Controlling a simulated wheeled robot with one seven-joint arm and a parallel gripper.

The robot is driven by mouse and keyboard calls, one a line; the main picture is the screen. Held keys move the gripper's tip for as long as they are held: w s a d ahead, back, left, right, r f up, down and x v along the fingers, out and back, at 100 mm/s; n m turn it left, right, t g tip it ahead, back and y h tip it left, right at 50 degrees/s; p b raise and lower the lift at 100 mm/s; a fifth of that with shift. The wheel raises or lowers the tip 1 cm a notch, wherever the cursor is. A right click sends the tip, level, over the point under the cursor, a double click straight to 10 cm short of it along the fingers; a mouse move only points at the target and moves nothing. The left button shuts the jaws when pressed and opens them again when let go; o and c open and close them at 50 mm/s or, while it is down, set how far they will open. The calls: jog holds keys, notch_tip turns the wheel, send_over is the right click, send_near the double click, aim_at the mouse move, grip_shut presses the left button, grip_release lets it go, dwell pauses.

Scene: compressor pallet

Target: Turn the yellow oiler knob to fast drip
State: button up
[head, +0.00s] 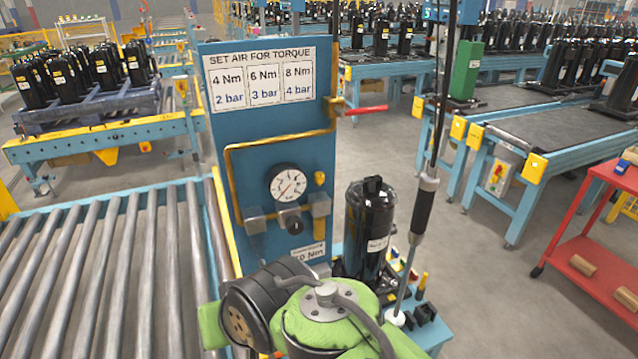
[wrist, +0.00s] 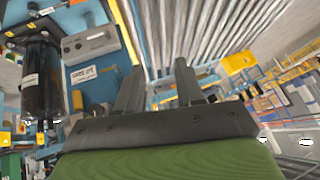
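The yellow oiler knob (head: 320,178) sits on top of the right-hand grey unit (head: 320,205) of the air line, on the blue panel (head: 223,130). I cannot tell its setting. A round pressure gauge (head: 287,184) is to its left, with a black knob (head: 291,219) below. In the wrist view my gripper (wrist: 159,80) has its two fingers apart with nothing between them. In the head view my arm is at the bottom, below the panel, and hides the fingers. I cannot make out the yellow knob surely in the wrist view.
A black compressor (head: 368,228) stands just right of the panel; it also shows in the wrist view (wrist: 41,80). A hanging tool (head: 424,205) is in front of it. A red valve handle (head: 367,109) sticks out right of the panel. Rollers (head: 105,270) lie left.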

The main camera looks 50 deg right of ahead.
jog(key=w+d+m+t+h+b, duration=0.1)
jog(key=w+d+m+t+b, duration=0.1)
jog(key=w+d+m, duration=0.4)
jog(key=m+t+h+p, duration=0.4)
jog(key=m+h, duration=0.6)
jog(key=m, duration=2.3)
send_near(321, 177)
jog(key=b, duration=0.1)
jog(key=shift+t, duration=0.4)
jog(key=p+x, duration=0.1)
jog(key=x, duration=0.3)
jog(key=p+x, duration=0.2)
jog(key=x, duration=0.2)
jog(key=shift+w+d+f, duration=0.2)
jog(key=shift+w+d, duration=0.15)
jog(key=shift+d, duration=0.1)
jog(key=shift+f, duration=0.1)
jog(key=shift+c, duration=0.4)
